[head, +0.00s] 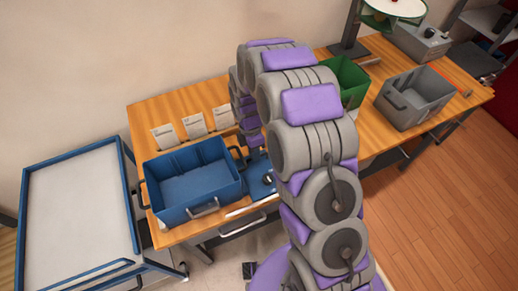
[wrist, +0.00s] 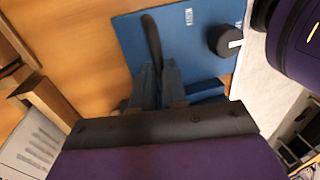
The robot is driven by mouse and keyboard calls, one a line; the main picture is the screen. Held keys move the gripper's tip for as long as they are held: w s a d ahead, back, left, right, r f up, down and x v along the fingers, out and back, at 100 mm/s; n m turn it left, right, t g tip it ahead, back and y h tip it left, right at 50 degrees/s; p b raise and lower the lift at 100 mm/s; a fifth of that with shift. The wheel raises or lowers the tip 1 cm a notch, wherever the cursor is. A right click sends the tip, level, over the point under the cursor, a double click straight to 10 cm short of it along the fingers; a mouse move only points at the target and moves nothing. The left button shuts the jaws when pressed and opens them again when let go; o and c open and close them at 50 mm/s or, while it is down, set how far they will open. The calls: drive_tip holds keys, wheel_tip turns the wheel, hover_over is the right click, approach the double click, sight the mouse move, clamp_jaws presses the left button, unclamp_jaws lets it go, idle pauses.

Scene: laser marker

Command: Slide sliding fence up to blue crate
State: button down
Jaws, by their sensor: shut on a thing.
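The blue crate (head: 205,205) stands on the left end of the wooden bench, open and empty in the head view. Just to its right lies a flat blue plate (head: 259,187) with a black knob, mostly hidden by my arm. In the wrist view, the plate (wrist: 135,30) and its knob (wrist: 224,40) lie beyond my gripper (wrist: 158,75). My gripper is shut on a dark narrow piece (wrist: 152,38), apparently part of the sliding fence. The fence's full shape and its gap to the crate cannot be told.
Three white cards (head: 194,125) stand behind the crate. A green bin (head: 350,80) and a grey crate (head: 418,98) stand farther right on the bench. A blue-framed cart (head: 78,215) stands left of the bench. Wooden floor (head: 420,215) is open at the right.

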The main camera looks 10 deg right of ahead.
drive_tip(key=shift+w+r, duration=0.1)
drive_tip(key=shift+w, duration=0.05)
drive_tip(key=c, duration=1.2)
unclamp_jaws()
drive_tip(key=shift+a, duration=0.25)
drive_tip(key=shift+o, duration=0.2)
drive_tip(key=w+a+r+p, duration=0.1)
drive_tip(key=w+r+p, duration=0.1)
drive_tip(key=r, duration=1.4)
drive_tip(key=shift+w+r, duration=0.4)
drive_tip(key=shift+w, duration=0.2)
drive_tip(key=shift+a, duration=0.1)
drive_tip(key=s+d+r+m, duration=0.4)
drive_tip(key=s+r+m, duration=0.1)
drive_tip(key=s, duration=0.4)
drive_tip(key=s+d+r+m, duration=0.35)
drive_tip(key=s+m, duration=0.25)
drive_tip(key=s, duration=0.2)
drive_tip(key=s+d+m, duration=0.2)
drive_tip(key=s+m, duration=0.3)
drive_tip(key=s, duration=0.4)
drive_tip(key=s+d+m, duration=0.1)
drive_tip(key=s+m, duration=0.4)
drive_tip(key=s, duration=0.4)
drive_tip(key=shift+d+f+m+y+b, duration=0.15)
drive_tip(key=shift+d+m+y+b, duration=0.15)
drive_tip(key=shift+d+b, duration=0.1)
